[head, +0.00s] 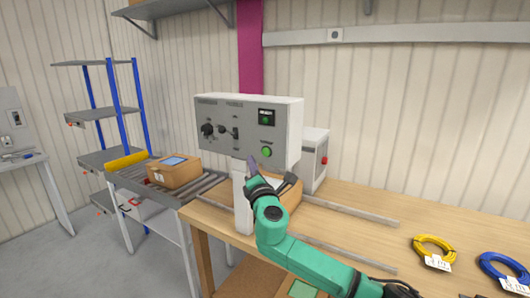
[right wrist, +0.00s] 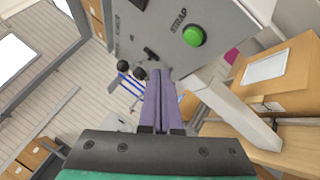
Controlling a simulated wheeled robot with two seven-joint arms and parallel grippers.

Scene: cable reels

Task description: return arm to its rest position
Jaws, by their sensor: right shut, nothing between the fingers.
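My right arm, teal, reaches in from the bottom right in the head view. Its gripper (head: 252,164) points up in front of the grey control panel (head: 225,118), just below and left of the green button (head: 266,152). In the right wrist view the purple fingers (right wrist: 158,76) are shut together with nothing between them. The panel (right wrist: 175,22) and its green button (right wrist: 193,36), marked STRAP, are above and right of the fingertips. Whether the fingers touch the panel I cannot tell. My left gripper is not in view.
A cardboard box (head: 291,197) sits behind my gripper on the wooden table (head: 350,199), partly hidden. Rails cross the table. A yellow cable coil (head: 433,248) and a blue one (head: 502,268) lie at the right. Another box (head: 174,174) sits on the roller conveyor at left.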

